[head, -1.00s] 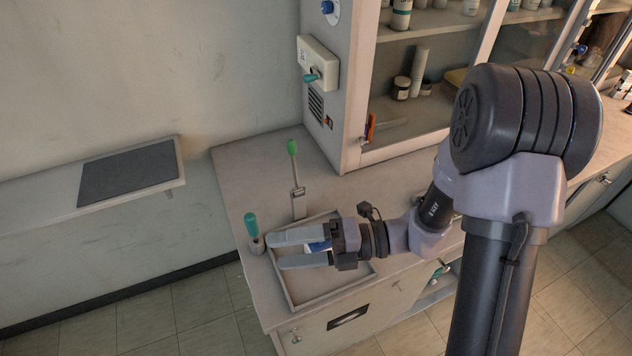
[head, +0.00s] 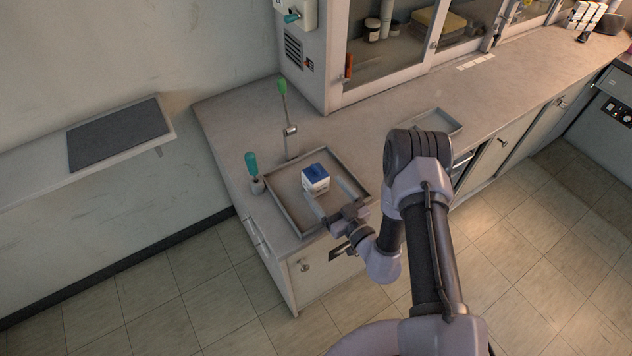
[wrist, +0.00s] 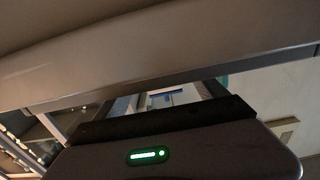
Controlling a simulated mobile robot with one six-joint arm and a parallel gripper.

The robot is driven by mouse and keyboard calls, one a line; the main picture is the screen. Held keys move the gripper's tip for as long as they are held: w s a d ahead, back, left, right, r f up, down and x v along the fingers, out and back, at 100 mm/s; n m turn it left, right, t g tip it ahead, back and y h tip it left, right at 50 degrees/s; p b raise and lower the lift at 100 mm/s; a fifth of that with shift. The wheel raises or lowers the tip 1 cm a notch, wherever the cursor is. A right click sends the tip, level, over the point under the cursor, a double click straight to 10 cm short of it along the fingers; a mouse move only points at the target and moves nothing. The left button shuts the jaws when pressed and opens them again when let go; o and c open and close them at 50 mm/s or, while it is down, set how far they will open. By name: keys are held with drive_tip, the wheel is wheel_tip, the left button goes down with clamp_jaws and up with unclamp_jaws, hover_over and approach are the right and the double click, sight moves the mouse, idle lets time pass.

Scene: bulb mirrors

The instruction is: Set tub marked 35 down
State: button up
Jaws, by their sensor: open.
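A small white tub with a blue lid (head: 315,179) stands upright in a shallow grey tray (head: 278,208) on the counter. No number can be read on it. My gripper (head: 327,193) is open at the tub's near right side, its two fingers spread apart and pointing toward it. I cannot tell whether a finger still touches the tub. In the wrist view a blue and white patch (wrist: 160,97) shows in a narrow gap, and the rest is mostly blocked by dark and brown surfaces close to the camera.
A green-handled tool (head: 252,170) in a holder stands left of the tray, and a tall green-topped stand (head: 286,120) behind it. A glass-fronted cabinet (head: 400,50) rises at the back. A second empty tray (head: 437,121) lies right. A wall shelf (head: 120,138) is at left.

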sight(316, 179)
drive_tip(key=b+x, duration=0.1)
drive_tip(key=x, duration=0.4)
drive_tip(key=shift+a, duration=0.25)
clamp_jaws()
